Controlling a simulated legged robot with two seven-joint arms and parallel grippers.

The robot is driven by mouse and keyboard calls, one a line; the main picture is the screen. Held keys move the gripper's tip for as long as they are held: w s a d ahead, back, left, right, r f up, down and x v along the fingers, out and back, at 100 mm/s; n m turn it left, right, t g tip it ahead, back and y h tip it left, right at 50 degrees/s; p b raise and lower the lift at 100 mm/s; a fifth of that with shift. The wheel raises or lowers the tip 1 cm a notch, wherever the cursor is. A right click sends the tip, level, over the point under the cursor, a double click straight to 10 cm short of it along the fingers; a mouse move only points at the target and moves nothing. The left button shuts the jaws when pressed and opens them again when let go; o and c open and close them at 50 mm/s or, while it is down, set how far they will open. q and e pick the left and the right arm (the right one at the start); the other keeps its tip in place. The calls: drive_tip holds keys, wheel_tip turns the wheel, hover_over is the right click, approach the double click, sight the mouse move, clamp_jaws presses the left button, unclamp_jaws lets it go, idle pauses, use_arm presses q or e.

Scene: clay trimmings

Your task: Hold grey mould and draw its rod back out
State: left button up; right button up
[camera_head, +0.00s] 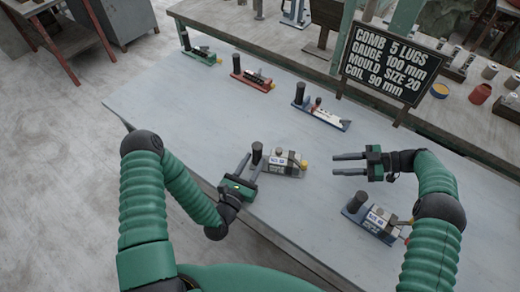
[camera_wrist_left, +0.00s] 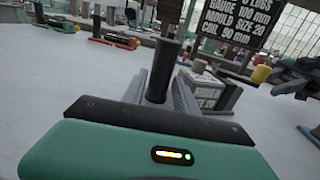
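A grey mould block (camera_head: 285,163) with a white label sits on a dark base at mid-table. A yellow knob (camera_head: 303,166) is at its right end and a black upright post (camera_head: 257,152) at its left. My left gripper (camera_head: 249,160) is open at the post. In the left wrist view the post (camera_wrist_left: 162,68) stands between its fingers with gaps showing; the labelled block (camera_wrist_left: 210,92) is beyond. A second grey labelled block (camera_head: 378,219) sits nearer, at right, with a black post. My right gripper (camera_head: 334,165) is open and empty above the table, pointing left. I cannot make out a rod clearly.
Green (camera_head: 200,55), red (camera_head: 253,80) and blue-white (camera_head: 322,115) fixtures with black posts stand along the table's far side. A black sign (camera_head: 390,62) reads "MOULD SIZE 20". A bench with pots is behind it. The table's left part is clear.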

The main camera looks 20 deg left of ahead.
use_arm(q)
drive_tip(key=w, duration=0.6)
drive_tip(key=shift+w+d, duration=0.25)
drive_tip(key=shift+d, duration=0.1)
drive_tip(key=shift+c, duration=0.4)
clamp_jaws()
idle(0.5)
